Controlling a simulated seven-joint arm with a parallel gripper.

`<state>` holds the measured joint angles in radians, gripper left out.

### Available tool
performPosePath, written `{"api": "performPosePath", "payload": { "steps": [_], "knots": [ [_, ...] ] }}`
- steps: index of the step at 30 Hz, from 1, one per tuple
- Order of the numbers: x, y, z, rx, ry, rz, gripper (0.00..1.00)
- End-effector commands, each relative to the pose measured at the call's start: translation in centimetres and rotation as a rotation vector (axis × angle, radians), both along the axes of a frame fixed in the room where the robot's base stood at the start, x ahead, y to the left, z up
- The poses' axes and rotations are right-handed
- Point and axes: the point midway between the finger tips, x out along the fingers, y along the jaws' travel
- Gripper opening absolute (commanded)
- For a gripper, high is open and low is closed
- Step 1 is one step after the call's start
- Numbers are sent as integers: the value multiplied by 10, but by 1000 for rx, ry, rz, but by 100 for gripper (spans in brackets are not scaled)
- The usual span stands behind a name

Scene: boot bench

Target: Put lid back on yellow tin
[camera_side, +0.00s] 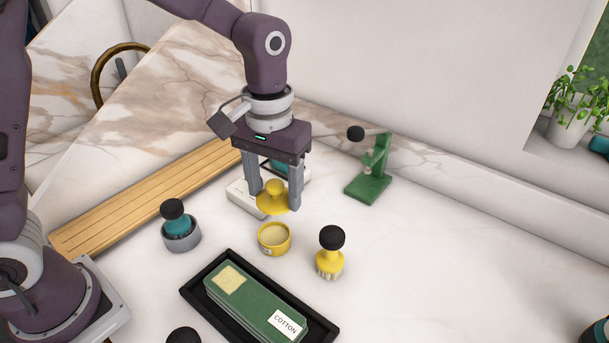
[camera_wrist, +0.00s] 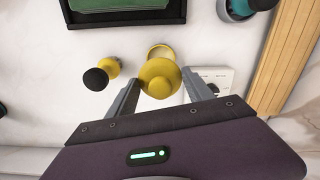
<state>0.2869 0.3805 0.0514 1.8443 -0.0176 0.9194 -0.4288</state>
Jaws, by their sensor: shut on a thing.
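My gripper (camera_side: 272,198) is shut on the knob of the yellow lid (camera_side: 273,203) and holds it in the air, roughly level. The open yellow tin (camera_side: 274,240) stands on the white marble counter, just below and in front of the lid in the side view. In the wrist view, the lid (camera_wrist: 160,78) hangs between the fingers of my gripper (camera_wrist: 160,88). There the tin's rim (camera_wrist: 161,49) shows partly past the lid's far edge, so most of the tin is hidden.
A yellow brush with a black knob (camera_side: 330,254) stands right of the tin. A black tray (camera_side: 194,288) with green cloths lies in front. A teal-and-grey pot with a black knob (camera_side: 177,228) is left. A green stand (camera_side: 371,180) and white box (camera_side: 240,197) are behind.

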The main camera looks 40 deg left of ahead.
Motion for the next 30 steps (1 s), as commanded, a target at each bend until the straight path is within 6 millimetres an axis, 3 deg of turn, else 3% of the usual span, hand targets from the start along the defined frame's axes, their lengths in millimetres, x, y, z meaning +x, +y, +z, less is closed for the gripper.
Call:
{"api": "performPosePath", "payload": {
  "steps": [3, 18, 30],
  "knots": [
    [-11, 2, -4, 1, 1, 13, 22],
    [-10, 2, -59, 0, 1, 13, 22],
    [-10, 2, -65, 0, 0, 13, 22]
  ]
}}
